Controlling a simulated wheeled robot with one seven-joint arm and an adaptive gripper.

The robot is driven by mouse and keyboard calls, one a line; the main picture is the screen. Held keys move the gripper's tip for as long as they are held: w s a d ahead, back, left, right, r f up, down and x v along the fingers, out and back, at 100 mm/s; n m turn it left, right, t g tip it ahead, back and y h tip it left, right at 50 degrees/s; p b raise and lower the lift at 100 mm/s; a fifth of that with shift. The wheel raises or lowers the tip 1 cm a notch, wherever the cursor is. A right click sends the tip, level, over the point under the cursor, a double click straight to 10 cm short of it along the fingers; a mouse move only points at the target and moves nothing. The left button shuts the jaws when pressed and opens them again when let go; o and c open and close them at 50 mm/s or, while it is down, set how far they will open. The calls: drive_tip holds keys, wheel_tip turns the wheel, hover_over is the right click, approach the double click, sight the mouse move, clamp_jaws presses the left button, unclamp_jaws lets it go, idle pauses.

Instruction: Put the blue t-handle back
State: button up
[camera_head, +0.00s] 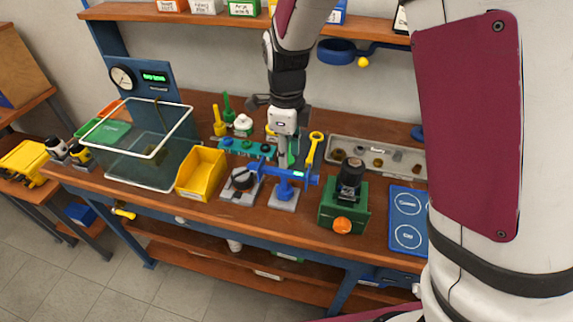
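The blue t-handle (303,178) shows as a level blue bar above a small grey plate (284,200) near the front middle of the bench. A blue round part (284,188) stands on that plate, below the bar. My gripper (284,163) points down at the middle of the bar, touching it or just above it. The fingers are small and narrow in this view, so I cannot tell whether they are shut on the handle. A teal rack (247,149) with several round sockets lies behind and left of the handle.
A yellow bin (202,174) and a clear tank (147,160) stand to the left. A black knob on a plate (241,180) is close by the handle. A green fixture (343,212), a grey tray (393,143) and a blue mat (408,198) stand or lie to the right.

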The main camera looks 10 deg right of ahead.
drive_tip(key=shift+r, duration=0.8)
drive_tip(key=s+d+r+n+t, duration=0.2)
drive_tip(key=s+d+r+n, duration=0.4)
drive_tip(key=s+r+n, duration=0.3)
drive_tip(key=s+d+r+n+t, duration=0.3)
drive_tip(key=s+d+r+n, duration=0.3)
drive_tip(key=s+r+n, duration=0.4)
drive_tip(key=s+n, duration=0.2)
drive_tip(key=n, duration=0.1)
drive_tip(key=shift+d+n+t, duration=0.2)
drive_tip(key=shift+n+t, duration=0.1)
